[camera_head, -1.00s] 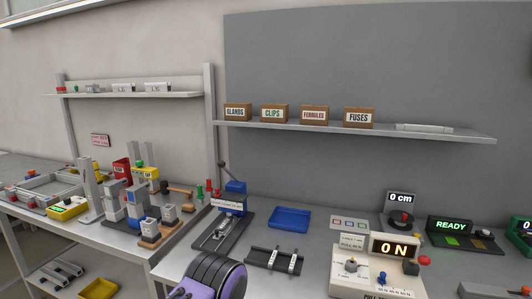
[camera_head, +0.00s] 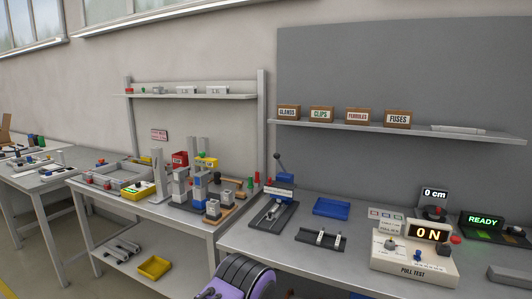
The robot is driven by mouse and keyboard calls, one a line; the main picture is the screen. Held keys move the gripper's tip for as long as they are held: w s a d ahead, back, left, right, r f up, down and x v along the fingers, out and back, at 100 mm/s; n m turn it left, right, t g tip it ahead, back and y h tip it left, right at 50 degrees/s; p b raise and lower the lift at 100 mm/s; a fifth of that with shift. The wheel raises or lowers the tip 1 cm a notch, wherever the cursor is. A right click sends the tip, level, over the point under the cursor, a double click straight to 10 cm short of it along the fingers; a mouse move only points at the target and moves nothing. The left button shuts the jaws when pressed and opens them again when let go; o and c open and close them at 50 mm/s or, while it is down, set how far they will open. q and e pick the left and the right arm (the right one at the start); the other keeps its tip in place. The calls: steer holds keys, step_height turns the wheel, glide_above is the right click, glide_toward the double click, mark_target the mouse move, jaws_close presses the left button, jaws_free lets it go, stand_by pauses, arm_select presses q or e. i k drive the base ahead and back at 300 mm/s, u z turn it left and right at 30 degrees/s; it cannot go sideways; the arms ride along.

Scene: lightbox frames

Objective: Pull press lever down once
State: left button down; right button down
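A purple and black rounded part of my own arm shows at the bottom centre, below the bench's front edge. No gripper fingers show, and nothing touches the lever.
A blue tray (camera_head: 332,207) and a black fixture (camera_head: 320,238) lie right of the press. The left bench (camera_head: 205,222) holds several coloured devices. A shelf (camera_head: 380,128) with labelled boxes hangs above.

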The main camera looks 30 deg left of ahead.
mark_target(277, 155)
steer(key=k, duration=0.35)
steer(key=u, duration=1.1)
steer(key=i, duration=0.5)
